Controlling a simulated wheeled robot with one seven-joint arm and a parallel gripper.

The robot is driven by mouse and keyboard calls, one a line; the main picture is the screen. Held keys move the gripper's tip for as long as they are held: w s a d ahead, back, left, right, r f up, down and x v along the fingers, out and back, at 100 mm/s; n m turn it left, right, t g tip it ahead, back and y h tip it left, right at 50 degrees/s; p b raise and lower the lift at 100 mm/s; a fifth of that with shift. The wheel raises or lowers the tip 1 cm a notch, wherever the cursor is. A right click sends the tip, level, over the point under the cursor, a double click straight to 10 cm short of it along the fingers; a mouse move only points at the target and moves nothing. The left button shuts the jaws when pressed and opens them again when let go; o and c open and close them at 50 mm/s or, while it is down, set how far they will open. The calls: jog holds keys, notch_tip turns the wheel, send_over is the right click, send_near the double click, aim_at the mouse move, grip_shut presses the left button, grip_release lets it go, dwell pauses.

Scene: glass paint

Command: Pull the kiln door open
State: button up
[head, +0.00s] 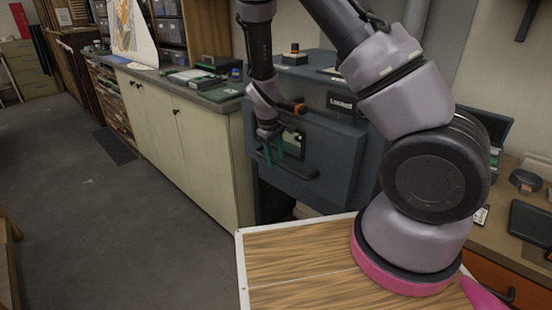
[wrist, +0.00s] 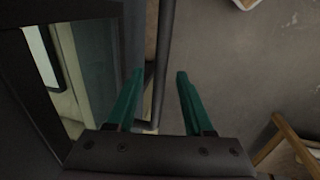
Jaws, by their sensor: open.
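The kiln (head: 365,95) is a dark blue-grey box in the middle of the head view. Its front door (head: 335,160) looks shut and has a small window. A dark bar handle (head: 300,175) runs along the door's lower front. My gripper (head: 272,155) is at the left part of the handle, its green fingers pointing down and spread. The door window (wrist: 48,60) shows at the left there.
Pale cabinets (head: 190,135) with a cluttered dark top stand left of the kiln. Open grey floor (head: 90,210) lies in front of them. A wood-topped surface (head: 290,265) is close below the arm. A worktop (head: 500,215) with tools is at the right.

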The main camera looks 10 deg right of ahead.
jog(key=shift+d+f, duration=0.1)
jog(key=shift+f, duration=0.4)
jog(key=shift+c, duration=0.4)
grip_shut()
dwell(0.8)
